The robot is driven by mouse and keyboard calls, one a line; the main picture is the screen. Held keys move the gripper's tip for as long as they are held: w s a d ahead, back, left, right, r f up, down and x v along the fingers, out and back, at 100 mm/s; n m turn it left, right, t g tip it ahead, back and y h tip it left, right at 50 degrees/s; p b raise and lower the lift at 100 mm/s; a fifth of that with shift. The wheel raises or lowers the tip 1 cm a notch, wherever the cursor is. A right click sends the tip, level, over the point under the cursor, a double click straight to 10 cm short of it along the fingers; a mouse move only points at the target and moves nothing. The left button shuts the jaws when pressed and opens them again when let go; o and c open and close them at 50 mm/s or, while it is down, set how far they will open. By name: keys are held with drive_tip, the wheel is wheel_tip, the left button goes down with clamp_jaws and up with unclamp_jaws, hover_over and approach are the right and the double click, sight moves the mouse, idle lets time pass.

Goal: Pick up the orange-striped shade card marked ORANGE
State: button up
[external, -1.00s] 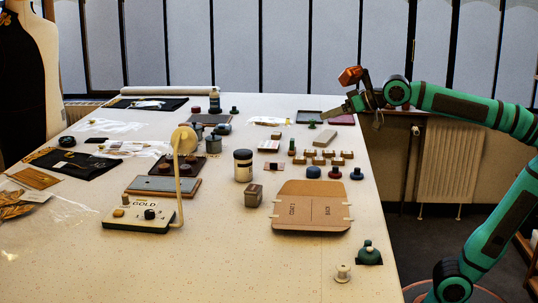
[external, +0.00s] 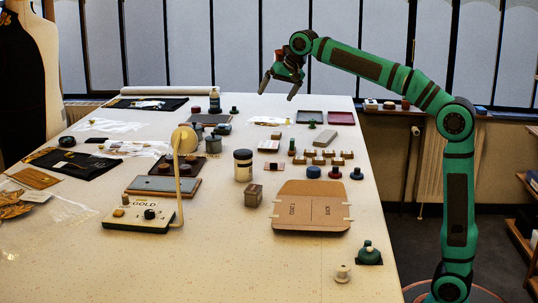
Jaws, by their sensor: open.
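My gripper (external: 278,93) points downward with its two fingers apart and empty, in front of the windows and above the far part of the table in the picture. No card with a readable ORANGE mark can be made out. A small card with dark reddish and pale parts (external: 274,166) lies mid-table, right of the dark-lidded jar. A whitish piece with a reddish edge (external: 268,146) lies a little behind it. Both are too small to tell whether either is the orange-striped shade card. My gripper is apart from both.
The dark-lidded jar (external: 243,165), a brown board (external: 312,207), several small tan blocks (external: 320,160) and a grey block (external: 325,139) crowd the middle. A lamp-like stand (external: 180,185) rises at left. Two shallow trays (external: 341,118) lie at the back right. The front of the table is mostly clear.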

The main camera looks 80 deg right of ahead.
drive_tip(key=w+d+f+m+g, duration=0.1)
drive_tip(key=w+d+f+m, duration=0.1)
drive_tip(key=d, duration=0.4)
drive_tip(key=w+d+f+m+g, duration=0.1)
drive_tip(key=w+d+f+g, duration=0.15)
drive_tip(key=d, duration=0.25)
drive_tip(key=m+g+y, duration=0.2)
drive_tip(key=m, duration=0.1)
approach(269, 144)
wheel_tip(269, 144, down, 9)
drive_tip(key=shift+d+r, duration=0.15)
drive_tip(key=shift+c, duration=0.4)
drive_tip(key=c, duration=1)
